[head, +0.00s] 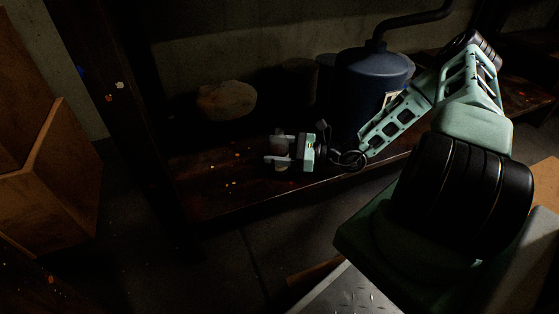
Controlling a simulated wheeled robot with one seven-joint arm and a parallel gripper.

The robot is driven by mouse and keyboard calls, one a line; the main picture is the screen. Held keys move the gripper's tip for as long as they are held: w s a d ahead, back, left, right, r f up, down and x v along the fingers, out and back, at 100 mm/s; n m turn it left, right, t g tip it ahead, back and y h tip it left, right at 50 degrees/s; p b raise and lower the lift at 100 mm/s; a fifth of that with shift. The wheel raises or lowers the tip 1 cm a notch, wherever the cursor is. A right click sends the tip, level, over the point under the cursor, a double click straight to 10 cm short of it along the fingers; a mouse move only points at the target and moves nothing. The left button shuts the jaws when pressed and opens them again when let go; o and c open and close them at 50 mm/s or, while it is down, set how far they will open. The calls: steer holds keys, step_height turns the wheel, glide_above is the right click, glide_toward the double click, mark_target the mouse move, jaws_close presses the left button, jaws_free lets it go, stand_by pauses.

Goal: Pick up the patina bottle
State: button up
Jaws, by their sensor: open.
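A small, dim grey-brown upright object (282,149), which looks like the patina bottle, stands on the dark wooden shelf. My gripper (272,148) reaches in from the right with its two pale fingers pointing left. The fingers are open and lie across the object, one higher and one lower in the picture. I cannot tell whether they touch it. The fingers hide parts of the object, and its label or finer shape is too dark to make out.
The dark wooden shelf (205,195) has paint specks and a front edge. A large dark blue tank (365,85) with a pipe stands behind my arm. A brown rounded lump (227,99) lies at the back left. A wooden box (50,185) stands at far left.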

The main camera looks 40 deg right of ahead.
steer(key=shift+w+a, duration=0.35)
steer(key=shift+w, duration=0.05)
steer(key=c, duration=1.2)
steer(key=shift+o, duration=0.2)
steer(key=shift+r, duration=0.1)
